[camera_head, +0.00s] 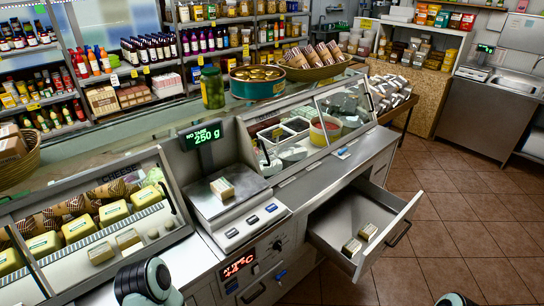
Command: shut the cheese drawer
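An open drawer (331,239) juts out from the metal counter, right of the control panel. It is pulled well out, and its dark bar handle (398,234) is on the front panel. Two small wrapped packets (352,247) lie inside near the front. I cannot read any label on the drawer. Parts of my arms show at the bottom edge, one left of centre and one at the lower right. Neither gripper shows, and nothing of mine is seen touching the drawer.
A scale (222,193) reading 250 g holds a small packet (222,188). A glass case labelled cheese (110,190) stands at the left. A control panel (240,266) with a red display is left of the drawer. Tiled floor (450,220) right of the drawer is clear.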

